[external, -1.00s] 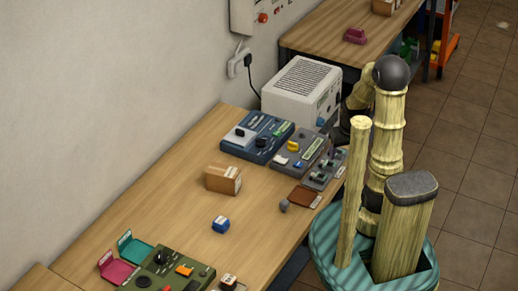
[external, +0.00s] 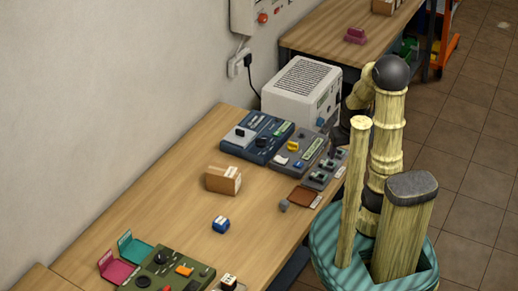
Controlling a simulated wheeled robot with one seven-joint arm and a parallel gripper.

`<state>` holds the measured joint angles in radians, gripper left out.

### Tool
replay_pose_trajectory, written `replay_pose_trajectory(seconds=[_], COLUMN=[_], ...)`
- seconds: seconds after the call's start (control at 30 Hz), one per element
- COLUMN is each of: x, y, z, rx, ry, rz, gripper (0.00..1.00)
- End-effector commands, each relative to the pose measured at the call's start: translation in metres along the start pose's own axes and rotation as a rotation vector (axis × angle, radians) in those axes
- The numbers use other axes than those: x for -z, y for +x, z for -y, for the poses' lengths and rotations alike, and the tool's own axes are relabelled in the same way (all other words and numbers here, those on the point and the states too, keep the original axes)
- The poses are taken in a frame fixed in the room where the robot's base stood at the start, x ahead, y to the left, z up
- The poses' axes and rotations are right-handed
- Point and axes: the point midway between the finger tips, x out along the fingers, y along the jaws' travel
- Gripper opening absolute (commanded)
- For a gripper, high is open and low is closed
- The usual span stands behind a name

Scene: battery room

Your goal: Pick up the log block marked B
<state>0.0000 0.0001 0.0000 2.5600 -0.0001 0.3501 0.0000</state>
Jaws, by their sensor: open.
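Small blocks stand on the wooden workbench, and I cannot read a letter B on any of them. A blue block with a white label (external: 221,225) sits in the middle of the bench. A dark block with a pale top (external: 229,283) is at the front edge, cut by the picture's bottom. A small grey block (external: 284,205) lies near the right edge beside a brown pad. My gripper (external: 335,143) shows as a dark part left of my arm, over the far right end of the bench. It is open, apart from these blocks, and partly hidden by my arm.
A cardboard box (external: 223,179) stands mid-bench. Blue (external: 257,137) and grey (external: 298,149) control units and a white vented case (external: 301,90) fill the far end. Bench around the blue block is clear.

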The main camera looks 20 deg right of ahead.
Motion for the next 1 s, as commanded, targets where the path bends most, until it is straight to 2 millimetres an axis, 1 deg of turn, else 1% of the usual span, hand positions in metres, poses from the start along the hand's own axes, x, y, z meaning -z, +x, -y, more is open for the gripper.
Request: replay_pose_trajectory(seconds=[0.43, 0.5, 0.77, 0.87, 0.97, 1.0], x=[0.000, 0.000, 0.000, 0.003, 0.009, 0.012], y=[0.000, 0.000, 0.000, 0.005, 0.018, 0.025], z=[0.000, 0.000, 0.000, 0.005, 0.017, 0.024], rx=[0.000, 0.000, 0.000, 0.005, 0.015, 0.019], ry=[0.000, 0.000, -0.003, -0.041, -0.137, -0.194], rz=[0.000, 0.000, -0.001, -0.007, -0.024, -0.034], gripper=[0.59, 0.65, 0.65, 0.65, 0.65, 0.65])
